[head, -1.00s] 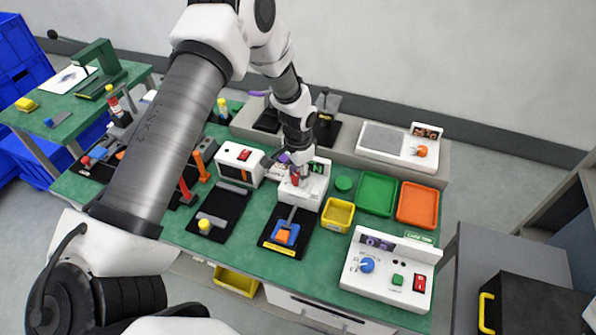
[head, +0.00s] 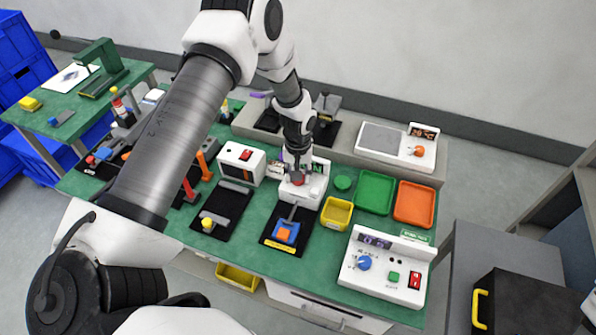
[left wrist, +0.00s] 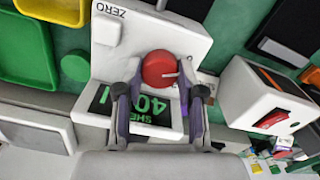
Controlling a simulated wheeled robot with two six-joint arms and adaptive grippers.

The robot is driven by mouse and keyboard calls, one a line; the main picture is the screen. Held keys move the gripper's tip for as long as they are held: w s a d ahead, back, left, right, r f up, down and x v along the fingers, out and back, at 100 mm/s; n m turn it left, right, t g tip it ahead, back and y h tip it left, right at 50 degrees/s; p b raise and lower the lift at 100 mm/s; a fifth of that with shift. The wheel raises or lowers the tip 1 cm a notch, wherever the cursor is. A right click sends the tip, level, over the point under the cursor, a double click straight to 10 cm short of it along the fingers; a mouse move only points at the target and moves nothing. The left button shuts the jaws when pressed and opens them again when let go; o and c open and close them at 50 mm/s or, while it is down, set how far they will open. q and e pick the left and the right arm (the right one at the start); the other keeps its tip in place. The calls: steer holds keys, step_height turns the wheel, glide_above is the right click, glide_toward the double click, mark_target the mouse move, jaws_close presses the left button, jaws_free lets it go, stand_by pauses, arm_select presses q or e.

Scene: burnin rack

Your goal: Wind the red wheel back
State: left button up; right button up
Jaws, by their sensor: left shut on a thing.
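The red wheel (left wrist: 159,68) is a round knob with a pale mark on its face, on a white device (left wrist: 185,38). In the left wrist view the device has a ZERO label and a dark display (left wrist: 150,108) with green characters, seen upside down, among them 40. My left gripper (left wrist: 161,88) is shut on the red wheel, one finger on each side. In the head view the red wheel (head: 298,181) shows just below my left gripper (head: 298,171), and the display is mostly hidden by it. My right gripper is not in view.
A white box with a red switch (head: 245,155) stands left of the device. A black mat with a blue and orange part (head: 285,233) lies in front. Yellow (head: 335,213), green (head: 375,193) and orange (head: 414,205) trays and a control panel (head: 388,270) are to the right.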

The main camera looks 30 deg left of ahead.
arm_select(q)
steer(key=shift+s+f+n, duration=0.1)
steer(key=shift+s+n, duration=0.1)
steer(key=shift+n, duration=0.3)
steer(key=o, duration=0.9)
steer(key=shift+w, duration=0.15)
step_height(320, 180, up, 12)
steer(key=shift+r, duration=0.1)
